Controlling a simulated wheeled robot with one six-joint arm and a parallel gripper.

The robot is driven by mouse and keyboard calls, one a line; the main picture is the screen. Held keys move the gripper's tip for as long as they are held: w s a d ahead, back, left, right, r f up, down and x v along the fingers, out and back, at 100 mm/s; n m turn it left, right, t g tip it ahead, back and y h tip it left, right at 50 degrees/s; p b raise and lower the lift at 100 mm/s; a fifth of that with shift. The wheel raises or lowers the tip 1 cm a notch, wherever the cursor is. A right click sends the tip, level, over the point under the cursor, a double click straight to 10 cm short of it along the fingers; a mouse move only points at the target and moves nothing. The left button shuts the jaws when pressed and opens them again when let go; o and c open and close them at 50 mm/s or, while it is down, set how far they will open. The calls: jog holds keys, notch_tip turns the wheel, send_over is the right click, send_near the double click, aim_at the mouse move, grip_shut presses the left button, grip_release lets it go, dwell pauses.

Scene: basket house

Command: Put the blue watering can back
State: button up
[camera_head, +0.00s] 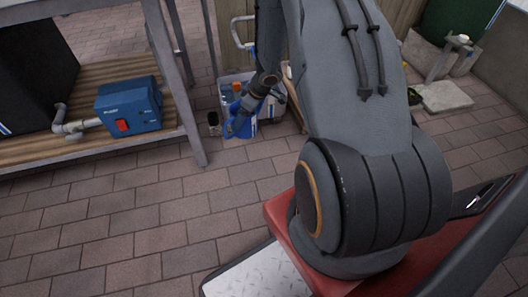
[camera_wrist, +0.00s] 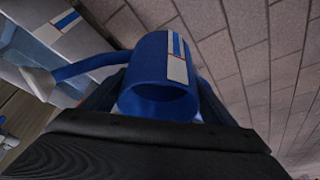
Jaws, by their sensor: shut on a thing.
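The blue watering can (camera_wrist: 153,52) fills the middle of the wrist view, with its open top facing the camera and its spout reaching left. A white and blue striped label shows on its side. My gripper (camera_wrist: 160,110) has a finger on each side of it and is shut on it. In the head view the blue can (camera_head: 236,123) hangs below my gripper (camera_head: 248,105), in front of a light storage box. My arm hides part of the can and the box, and I cannot tell whether the can touches the ground.
The light storage box (camera_head: 266,106) holds several items, one orange. A wooden shelf (camera_head: 95,140) with a blue machine (camera_head: 128,106) stands at the left. A small dark jar (camera_head: 214,124) stands beside the can. Brick paving (camera_head: 120,235) in front is clear.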

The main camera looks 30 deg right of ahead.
jog(key=s+d+f+n, duration=0.2)
jog(key=d+f, duration=0.5)
jog(key=shift+y, duration=0.4)
jog(key=shift+s+d+f+b, duration=0.1)
jog(key=shift+f+b, duration=1.3)
jog(key=shift+f, duration=0.9)
jog(key=shift+d+f+b, duration=0.1)
jog(key=shift+f+b, duration=1.25)
jog(key=shift+f, duration=0.9)
jog(key=shift+f, duration=0.1)
jog(key=o, duration=1.7)
jog(key=shift+f, duration=0.1)
jog(key=shift+o, duration=0.2)
jog(key=p+v, duration=0.6)
jog(key=v, duration=0.6)
jog(key=shift+w+r, duration=0.25)
jog(key=shift+r, duration=0.05)
jog(key=shift+g, duration=0.3)
